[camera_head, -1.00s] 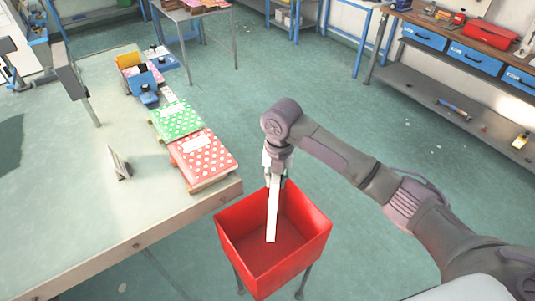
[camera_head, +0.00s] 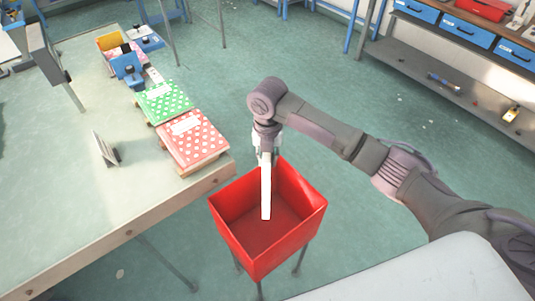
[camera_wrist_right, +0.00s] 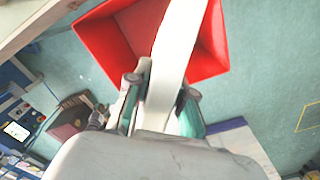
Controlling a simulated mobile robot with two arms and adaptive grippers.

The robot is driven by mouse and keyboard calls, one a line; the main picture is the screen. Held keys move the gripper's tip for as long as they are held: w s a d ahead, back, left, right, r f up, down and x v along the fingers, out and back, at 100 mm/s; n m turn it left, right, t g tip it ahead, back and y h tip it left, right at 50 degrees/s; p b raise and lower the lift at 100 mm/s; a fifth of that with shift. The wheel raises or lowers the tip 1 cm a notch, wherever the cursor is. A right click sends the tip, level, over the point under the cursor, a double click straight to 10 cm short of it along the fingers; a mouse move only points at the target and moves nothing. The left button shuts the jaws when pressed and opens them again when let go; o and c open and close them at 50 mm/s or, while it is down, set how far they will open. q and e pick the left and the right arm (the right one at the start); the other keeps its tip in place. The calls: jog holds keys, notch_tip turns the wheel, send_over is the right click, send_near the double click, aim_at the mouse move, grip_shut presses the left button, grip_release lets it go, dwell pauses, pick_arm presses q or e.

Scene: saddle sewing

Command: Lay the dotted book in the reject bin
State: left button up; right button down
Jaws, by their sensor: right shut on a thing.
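My right gripper (camera_head: 267,152) is over the red bin (camera_head: 286,243) and shut on a thin white thing (camera_head: 266,192). This thing hangs nearly upright, seen edge-on, with its lower end inside the bin's opening in the head view. No dots show on it. In the right wrist view it runs as a white strip (camera_wrist_right: 177,40) from between the fingers (camera_wrist_right: 161,90) across the red bin (camera_wrist_right: 108,42). I cannot tell whether it touches the bin. A red dotted book (camera_head: 195,142) and a green dotted book (camera_head: 163,103) lie on the table. My left gripper is not in view.
The table (camera_head: 60,190) fills the left, its corner close to the bin. A small upright plate (camera_head: 104,148), a blue object (camera_head: 128,70) and a yellow box (camera_head: 112,42) stand on it. A workbench with blue drawers (camera_head: 466,33) is at the back right. Open floor surrounds the bin.

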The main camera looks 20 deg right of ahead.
jog(key=shift+f+b, duration=3.55)
jog(key=shift+f, duration=3.45)
pick_arm(q)
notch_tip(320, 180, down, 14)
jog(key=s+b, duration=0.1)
jog(key=b, duration=0.5)
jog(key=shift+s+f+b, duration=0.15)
jog(key=shift+b, duration=0.2)
pick_arm(e)
notch_tip(320, 180, down, 11)
jog(key=shift+r, duration=0.15)
jog(key=shift+c, duration=1.6)
grip_release()
jog(key=shift+s, duration=0.1)
jog(key=shift+r, duration=0.15)
